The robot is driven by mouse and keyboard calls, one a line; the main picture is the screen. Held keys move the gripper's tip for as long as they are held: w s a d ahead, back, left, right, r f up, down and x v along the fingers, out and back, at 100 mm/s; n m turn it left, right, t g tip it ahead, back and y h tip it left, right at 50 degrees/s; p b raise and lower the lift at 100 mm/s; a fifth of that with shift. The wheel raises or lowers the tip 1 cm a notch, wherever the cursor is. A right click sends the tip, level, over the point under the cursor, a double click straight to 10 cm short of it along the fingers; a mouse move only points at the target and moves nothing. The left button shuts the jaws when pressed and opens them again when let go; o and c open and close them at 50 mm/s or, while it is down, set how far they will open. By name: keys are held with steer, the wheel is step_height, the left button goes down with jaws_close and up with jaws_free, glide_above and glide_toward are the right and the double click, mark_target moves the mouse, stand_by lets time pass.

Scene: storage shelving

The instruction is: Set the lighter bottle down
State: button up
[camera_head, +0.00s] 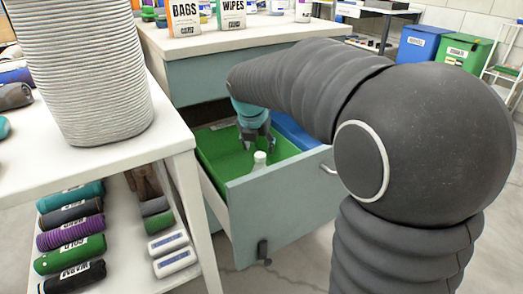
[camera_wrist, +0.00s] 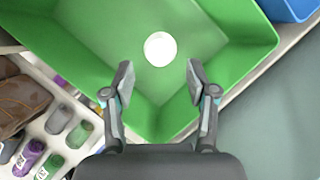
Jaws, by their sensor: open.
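A white bottle (camera_head: 259,161) stands in a green bin (camera_head: 215,150) inside an open drawer (camera_head: 275,195). In the wrist view the bottle (camera_wrist: 160,49) appears from above as a round white top against the green bin floor (camera_wrist: 100,30). My gripper (camera_head: 255,143) is over the bin, just above and behind the bottle in the head view. In the wrist view my gripper (camera_wrist: 159,82) has its two fingers spread wide, with nothing between the tips. The bottle is apart from both fingers. Its lower part is hidden by the drawer front in the head view.
A blue bin (camera_head: 295,132) is beside the green one in the drawer. A shelf unit (camera_head: 180,140) with rolled items stands close on the left. Boxes (camera_head: 184,18) stand on the counter above the drawer. Floor is clear in front of the drawer.

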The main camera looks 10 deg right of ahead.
steer(key=v, duration=0.5)
steer(key=shift+s+r+p, duration=0.15)
steer(key=shift+r+p, duration=0.2)
steer(key=shift+p, duration=0.05)
